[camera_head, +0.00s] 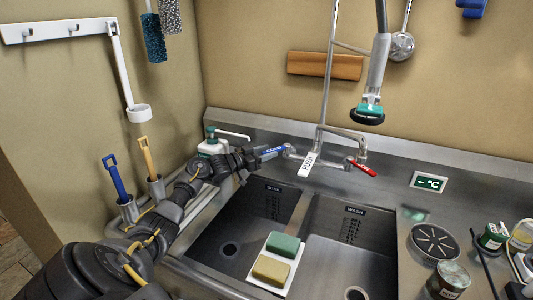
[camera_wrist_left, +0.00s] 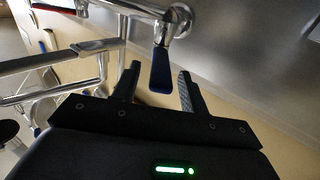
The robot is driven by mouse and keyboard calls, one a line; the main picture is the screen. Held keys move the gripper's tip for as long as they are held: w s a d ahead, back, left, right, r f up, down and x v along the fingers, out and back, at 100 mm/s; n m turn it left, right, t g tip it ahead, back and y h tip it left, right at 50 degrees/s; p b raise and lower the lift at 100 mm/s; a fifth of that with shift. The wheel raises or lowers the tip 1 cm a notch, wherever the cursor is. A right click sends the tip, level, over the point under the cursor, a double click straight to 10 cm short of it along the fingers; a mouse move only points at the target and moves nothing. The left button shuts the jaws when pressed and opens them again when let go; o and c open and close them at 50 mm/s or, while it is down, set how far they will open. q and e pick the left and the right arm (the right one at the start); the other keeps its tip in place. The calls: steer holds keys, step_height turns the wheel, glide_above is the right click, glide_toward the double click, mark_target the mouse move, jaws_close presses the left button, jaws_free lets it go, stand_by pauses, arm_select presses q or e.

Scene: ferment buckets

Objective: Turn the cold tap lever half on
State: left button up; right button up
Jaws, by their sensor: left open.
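The cold tap lever (camera_head: 272,149) is a short blue handle marked COLD, at the left end of the tap body on the sink's back ledge. In the left wrist view the blue lever (camera_wrist_left: 160,72) points from its chrome pivot toward my gripper. My left gripper (camera_head: 255,155) is open beside the lever's free end. In the wrist view its two fingertips (camera_wrist_left: 159,72) stand on either side of the lever's end, with a gap to each. I cannot tell how deep the lever sits between them. My right gripper is not in view.
The red tap lever (camera_head: 362,168) is on the right of the tap. A white PUSH tag (camera_head: 308,164) hangs between them. A white soap dispenser (camera_head: 211,146) stands close behind my left arm. Two sponges, green (camera_head: 283,244) and yellow (camera_head: 271,270), lie at the sink divider.

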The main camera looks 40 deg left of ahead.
arm_select(q)
steer(key=shift+s, duration=0.1)
steer(key=b+v, duration=0.2)
steer(key=v, duration=0.8)
steer(key=shift+s, duration=0.3)
steer(key=shift+a, duration=0.1)
